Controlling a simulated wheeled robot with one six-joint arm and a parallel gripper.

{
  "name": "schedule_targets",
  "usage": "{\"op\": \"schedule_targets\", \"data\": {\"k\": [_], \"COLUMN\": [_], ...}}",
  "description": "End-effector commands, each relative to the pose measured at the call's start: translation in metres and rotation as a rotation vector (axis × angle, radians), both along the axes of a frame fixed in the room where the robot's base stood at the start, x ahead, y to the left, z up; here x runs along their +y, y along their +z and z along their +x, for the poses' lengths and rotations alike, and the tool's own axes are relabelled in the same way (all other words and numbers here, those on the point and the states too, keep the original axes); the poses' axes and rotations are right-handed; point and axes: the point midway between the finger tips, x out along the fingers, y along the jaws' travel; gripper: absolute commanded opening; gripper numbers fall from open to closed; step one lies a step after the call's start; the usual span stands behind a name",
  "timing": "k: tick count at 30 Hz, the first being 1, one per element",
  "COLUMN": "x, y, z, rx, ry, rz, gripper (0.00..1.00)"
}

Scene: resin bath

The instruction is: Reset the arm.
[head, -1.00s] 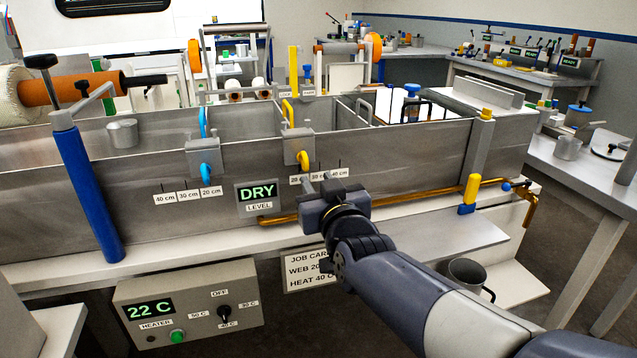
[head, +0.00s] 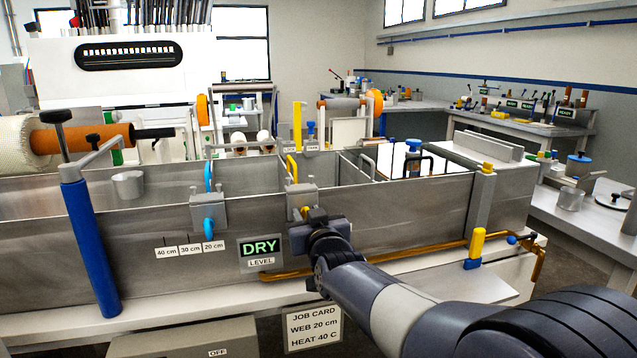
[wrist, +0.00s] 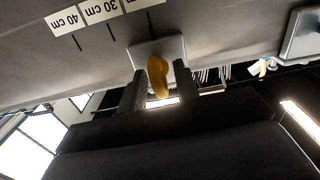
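My gripper (head: 312,222) is in front of the steel bath's front wall (head: 345,228), at the bracket (head: 302,200) of the orange-yellow hook. The wrist view shows the orange-yellow hook (wrist: 158,78) between my two fingers (wrist: 158,90), with small gaps on both sides, so the gripper looks open around it. In the head view my gripper covers the hook's lower front part and the right-hand scale. My arm (head: 375,295) reaches in from the lower right.
A blue hook (head: 209,225) hangs on a similar bracket to the left. A display reading DRY (head: 260,246) is below left of my gripper. A copper pipe (head: 420,252) runs along the bath's lower front, with a yellow-handled valve (head: 476,244). A blue post (head: 90,245) stands at left.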

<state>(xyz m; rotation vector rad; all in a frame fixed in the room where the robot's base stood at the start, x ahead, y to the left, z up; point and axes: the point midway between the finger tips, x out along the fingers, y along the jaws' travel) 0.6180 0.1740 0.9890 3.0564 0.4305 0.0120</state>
Motion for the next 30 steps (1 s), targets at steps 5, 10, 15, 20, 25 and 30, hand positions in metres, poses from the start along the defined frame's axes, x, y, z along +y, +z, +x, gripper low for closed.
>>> {"op": "schedule_targets", "data": {"k": [5,10,15,20,25,30], "x": [0.001,0.001,0.001,-0.003,-0.01,-0.017], "y": [0.0,0.0,0.0,0.001,0.001,0.001], "z": [0.003,0.003,0.002,-0.01,-0.035,-0.061], "rx": [-0.002,-0.002,-0.001,-0.001,-0.001,0.0], "ry": [0.0,0.0,0.0,0.0,0.001,0.001], "rz": [-0.006,-0.008,-0.005,0.0,0.0,-0.001], "gripper": [0.3,0.3,0.3,0.3,0.3,0.3]}}
